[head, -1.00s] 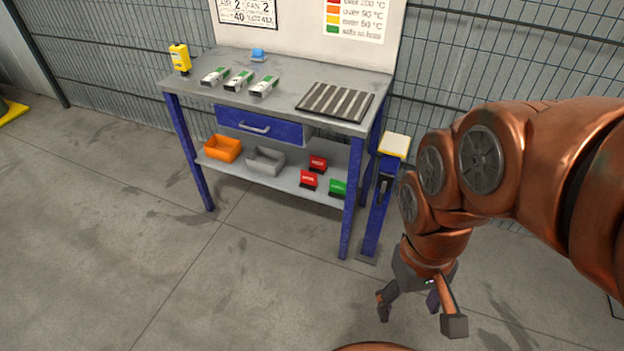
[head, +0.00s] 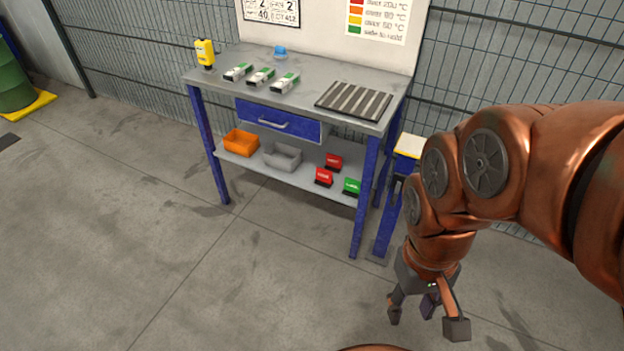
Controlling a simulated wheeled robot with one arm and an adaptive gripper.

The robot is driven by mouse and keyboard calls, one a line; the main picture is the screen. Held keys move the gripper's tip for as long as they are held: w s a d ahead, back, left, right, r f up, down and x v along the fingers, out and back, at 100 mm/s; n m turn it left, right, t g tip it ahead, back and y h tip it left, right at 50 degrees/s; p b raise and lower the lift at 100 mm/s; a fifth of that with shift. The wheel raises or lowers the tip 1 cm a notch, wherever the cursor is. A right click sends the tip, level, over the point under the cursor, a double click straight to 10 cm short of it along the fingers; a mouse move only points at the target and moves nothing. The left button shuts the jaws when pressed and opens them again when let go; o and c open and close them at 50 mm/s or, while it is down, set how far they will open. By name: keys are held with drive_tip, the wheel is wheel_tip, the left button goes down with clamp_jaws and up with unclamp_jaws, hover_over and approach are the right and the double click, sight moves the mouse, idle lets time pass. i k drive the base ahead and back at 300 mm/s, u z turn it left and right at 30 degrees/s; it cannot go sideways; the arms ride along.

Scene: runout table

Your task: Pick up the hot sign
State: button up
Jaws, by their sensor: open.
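On the lower shelf of the blue-legged table, toward its right end, are two red signs and one green sign. One red sign (head: 333,162) is farther back and the other red sign (head: 323,177) is nearer the front edge. The green sign (head: 352,186) is at the right beside the front leg. Their lettering is too small to read, so I cannot tell which says hot. My gripper (head: 428,318) is open and empty, pointing down over the floor to the right of and nearer than the table.
The table (head: 218,91) carries a yellow device (head: 205,53), several small boxes and a ribbed grey rack (head: 353,100). Orange (head: 241,142) and grey (head: 282,157) bins share the shelf. A blue post (head: 385,220) stands right of the table. The floor in front is clear.

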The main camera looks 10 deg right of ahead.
sight(324, 177)
drive_tip(key=u, duration=0.45)
drive_tip(key=k, duration=0.55)
drive_tip(key=u, duration=1.2)
drive_tip(key=i, duration=2.6)
drive_tip(key=z, duration=1.5)
drive_tip(key=i, duration=0.7)
drive_tip(key=z, duration=0.6)
